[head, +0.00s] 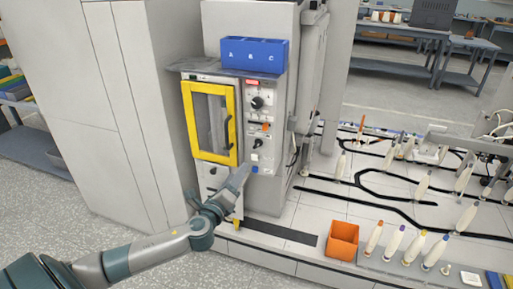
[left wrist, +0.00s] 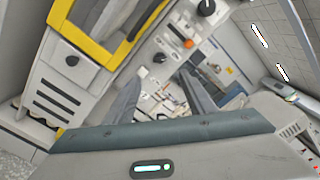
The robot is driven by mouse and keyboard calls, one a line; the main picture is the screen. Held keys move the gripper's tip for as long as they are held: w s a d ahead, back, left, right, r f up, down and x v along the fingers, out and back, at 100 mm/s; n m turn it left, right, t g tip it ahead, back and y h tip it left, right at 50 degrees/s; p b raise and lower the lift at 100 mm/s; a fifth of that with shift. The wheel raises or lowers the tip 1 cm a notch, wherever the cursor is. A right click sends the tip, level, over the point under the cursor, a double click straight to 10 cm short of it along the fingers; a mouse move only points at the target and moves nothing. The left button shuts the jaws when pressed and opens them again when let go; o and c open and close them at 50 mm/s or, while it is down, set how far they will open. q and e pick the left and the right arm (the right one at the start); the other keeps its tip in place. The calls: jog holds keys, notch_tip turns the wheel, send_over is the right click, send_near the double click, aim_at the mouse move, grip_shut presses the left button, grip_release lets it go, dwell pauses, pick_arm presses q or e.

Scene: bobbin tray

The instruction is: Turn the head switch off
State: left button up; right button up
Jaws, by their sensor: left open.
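The machine's control panel (head: 262,115) is right of a yellow-framed door. It carries a black upper knob (head: 257,103), an orange part (head: 265,126) and a black lower knob (head: 256,142). I cannot read which control is the head switch. My left gripper (head: 243,173) is in front of the panel's lower end, below the lower knob. In the left wrist view its open, empty fingers (left wrist: 163,92) frame small panel parts; the lower knob (left wrist: 160,57) and orange part (left wrist: 188,43) show above them. Contact cannot be told. My right gripper is out of view.
The yellow-framed door (head: 210,122) stands shut beside the panel, with a dark handle. A blue A-B-C bin (head: 254,55) sits on top. An orange box (head: 342,240) and several bobbins stand on the low deck at right. Floor at front left is clear.

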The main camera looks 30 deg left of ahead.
aim_at(255, 145)
pick_arm(q)
jog(key=p+x, duration=0.1)
jog(key=x, duration=1.6)
jog(key=shift+w+a+f, duration=0.1)
jog(key=shift+w+a, duration=0.05)
jog(key=c, duration=1)
